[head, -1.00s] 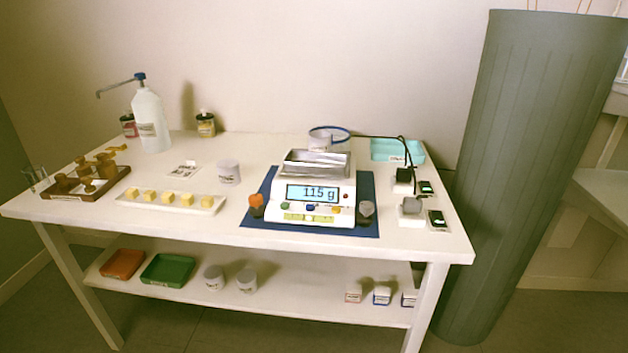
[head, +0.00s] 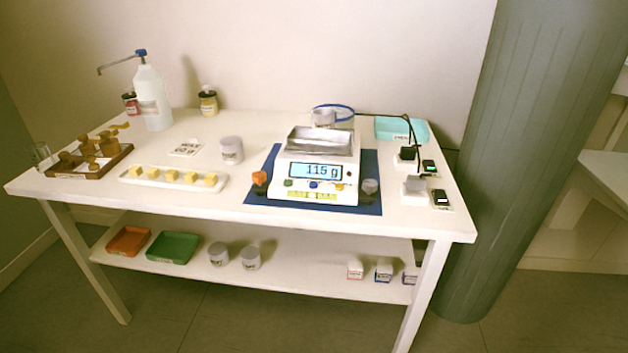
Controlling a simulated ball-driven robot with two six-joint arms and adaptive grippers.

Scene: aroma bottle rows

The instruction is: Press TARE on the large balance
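The large balance (head: 313,180) stands on a blue mat (head: 374,165) at the middle right of the white table. A metal tray (head: 320,141) sits on top of it. Its lit display (head: 316,171) reads what looks like 115 or 11.5 g. Below the display is a row of small coloured buttons, including a green one (head: 288,182), a blue one (head: 313,184) and a yellowish one (head: 338,187). The button labels are too small to read. Neither of my grippers is in view.
An orange-topped piece (head: 259,178) and a grey one (head: 370,186) stand beside the balance's front corners. Two small scales (head: 440,198) are at right. The table's front strip is clear.

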